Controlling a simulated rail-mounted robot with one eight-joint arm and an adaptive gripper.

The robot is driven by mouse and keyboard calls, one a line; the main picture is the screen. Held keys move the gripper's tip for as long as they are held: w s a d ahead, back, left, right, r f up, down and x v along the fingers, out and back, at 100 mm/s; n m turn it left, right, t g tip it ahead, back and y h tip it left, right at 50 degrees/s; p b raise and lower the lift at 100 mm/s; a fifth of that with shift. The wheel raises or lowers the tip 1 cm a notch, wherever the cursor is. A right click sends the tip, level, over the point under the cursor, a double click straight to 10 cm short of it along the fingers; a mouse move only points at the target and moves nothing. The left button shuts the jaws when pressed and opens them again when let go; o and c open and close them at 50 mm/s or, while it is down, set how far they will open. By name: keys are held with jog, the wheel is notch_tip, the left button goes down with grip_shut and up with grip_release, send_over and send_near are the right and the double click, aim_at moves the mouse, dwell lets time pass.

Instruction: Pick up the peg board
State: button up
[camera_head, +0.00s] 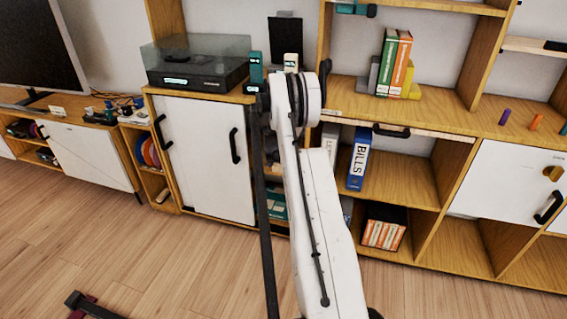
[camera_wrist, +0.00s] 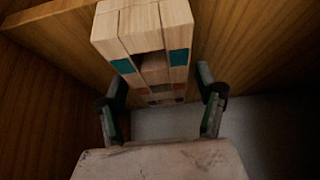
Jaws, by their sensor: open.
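In the wrist view, a pale wooden block-like piece (camera_wrist: 145,28) with teal patches and a recess in its middle stands in a wooden compartment. I cannot tell for sure that it is the peg board; nothing else in view is clearly a peg board. My gripper (camera_wrist: 162,78) is open, with one finger on each side of the lower part of this piece in the picture. Gaps show beside both fingers, and I see no contact. In the head view my arm hides the gripper and this piece.
Wooden panels (camera_wrist: 45,75) enclose the compartment closely. In the head view, a shelf unit (camera_head: 440,95) holds books (camera_head: 393,62) and a blue binder (camera_head: 359,158). A turntable (camera_head: 195,75) sits on the cabinet at left. Open floor (camera_head: 150,250) lies in front.

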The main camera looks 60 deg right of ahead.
jog(key=c, duration=1.5)
jog(key=shift+r, duration=0.1)
